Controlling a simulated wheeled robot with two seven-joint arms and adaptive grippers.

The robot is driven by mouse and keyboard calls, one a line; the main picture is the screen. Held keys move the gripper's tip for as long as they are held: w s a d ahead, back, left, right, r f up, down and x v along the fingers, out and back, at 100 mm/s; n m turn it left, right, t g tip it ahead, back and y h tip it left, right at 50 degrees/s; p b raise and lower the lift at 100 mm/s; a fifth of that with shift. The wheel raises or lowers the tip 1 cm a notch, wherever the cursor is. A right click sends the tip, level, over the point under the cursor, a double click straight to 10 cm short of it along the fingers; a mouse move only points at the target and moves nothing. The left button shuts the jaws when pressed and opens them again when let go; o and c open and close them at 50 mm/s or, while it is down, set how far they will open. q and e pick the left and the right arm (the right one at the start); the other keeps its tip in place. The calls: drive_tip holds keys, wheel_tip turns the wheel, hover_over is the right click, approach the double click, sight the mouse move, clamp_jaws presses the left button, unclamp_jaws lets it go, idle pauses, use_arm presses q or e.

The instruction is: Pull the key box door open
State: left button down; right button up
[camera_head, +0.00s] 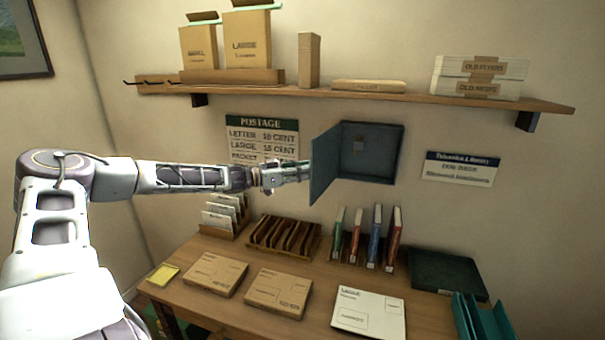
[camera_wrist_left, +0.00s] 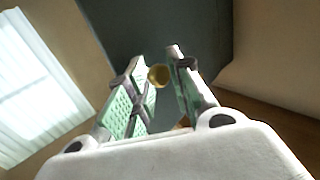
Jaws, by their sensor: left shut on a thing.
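The dark blue-grey key box (camera_head: 385,152) is fixed to the wall below the shelf. Its door (camera_head: 324,168) stands wide open, swung out from the box's left side, and part of the box's inside shows. My left gripper (camera_head: 306,171) is at the door's outer face. In the left wrist view, its green-padded fingers (camera_wrist_left: 160,88) are shut on a round brass knob (camera_wrist_left: 158,75) on the dark door panel (camera_wrist_left: 150,35). In the head view the knob is hidden by the gripper. My right gripper is not in view.
A wooden shelf (camera_head: 430,97) with boxes runs above the key box. A postage sign (camera_head: 262,138) hangs behind my left gripper. Below, a desk (camera_head: 235,305) holds parcels, a wooden rack (camera_head: 284,236), upright books (camera_head: 374,238) and a dark tray (camera_head: 447,272).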

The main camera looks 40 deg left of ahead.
use_arm(q)
drive_tip(key=shift+w+a+r, duration=0.25)
drive_tip(key=shift+a+r, duration=0.1)
drive_tip(key=shift+r, duration=0.35)
drive_tip(key=c, duration=1.6)
unclamp_jaws()
drive_tip(key=shift+c, duration=0.2)
drive_tip(key=o, duration=0.4)
drive_tip(key=shift+w+d+f, duration=0.15)
drive_tip(key=shift+w+f, duration=0.15)
drive_tip(key=shift+w, duration=0.35)
drive_tip(key=shift+s, duration=0.15)
drive_tip(key=shift+s+a+f, duration=0.2)
drive_tip(key=shift+s+a, duration=0.2)
drive_tip(key=shift+s, duration=0.2)
drive_tip(key=shift+s+a+f, duration=0.1)
drive_tip(key=shift+s+a, duration=0.1)
drive_tip(key=shift+s, duration=0.3)
drive_tip(key=shift+s+a+f, duration=0.1)
drive_tip(key=shift+s+a, duration=0.05)
